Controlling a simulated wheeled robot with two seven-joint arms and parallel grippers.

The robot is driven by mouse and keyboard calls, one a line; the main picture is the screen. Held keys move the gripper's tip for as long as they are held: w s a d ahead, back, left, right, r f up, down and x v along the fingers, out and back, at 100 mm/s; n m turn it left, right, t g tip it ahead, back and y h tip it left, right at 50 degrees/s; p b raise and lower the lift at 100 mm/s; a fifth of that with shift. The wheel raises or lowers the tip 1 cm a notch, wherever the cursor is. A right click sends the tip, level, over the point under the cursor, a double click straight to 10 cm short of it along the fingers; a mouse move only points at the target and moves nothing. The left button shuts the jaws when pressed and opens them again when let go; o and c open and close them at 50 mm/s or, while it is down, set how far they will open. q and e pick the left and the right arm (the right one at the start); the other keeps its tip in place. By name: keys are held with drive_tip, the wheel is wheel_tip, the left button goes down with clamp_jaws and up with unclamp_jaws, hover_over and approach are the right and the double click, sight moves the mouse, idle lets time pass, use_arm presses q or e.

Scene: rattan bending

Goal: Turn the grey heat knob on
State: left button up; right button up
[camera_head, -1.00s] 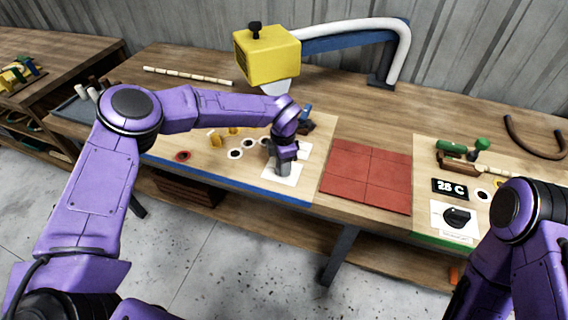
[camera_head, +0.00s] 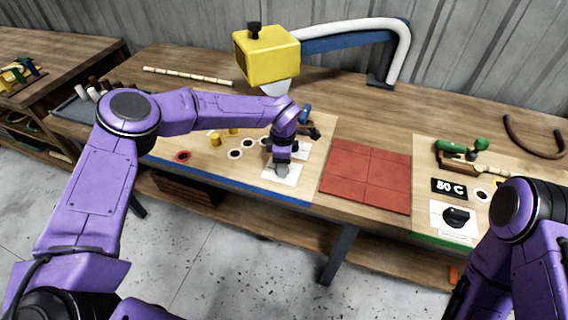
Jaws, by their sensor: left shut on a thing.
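The grey heat knob (camera_head: 282,171) sits on a white plate (camera_head: 274,179) at the front edge of the left wooden board. My left gripper (camera_head: 283,162) points down from above and is shut on the knob. The fingers and wrist hide the knob's upper part. My right arm enters at the lower right, but its gripper is out of the picture.
A red tiled mat (camera_head: 366,177) lies right of the left board. A black display (camera_head: 450,189) reads what looks like 80 C, above a black dial (camera_head: 457,217). A yellow lamp-like box (camera_head: 267,55) hangs behind my left gripper. The table behind the mat is mostly clear.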

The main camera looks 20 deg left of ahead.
use_arm(q)
drive_tip(key=o, duration=1.1)
drive_tip(key=shift+a, duration=0.1)
drive_tip(key=shift+c, duration=0.2)
drive_tip(key=shift+r, duration=0.25)
wheel_tip(320, 180, up, 10)
drive_tip(key=b, duration=0.2)
drive_tip(key=shift+b, duration=0.4)
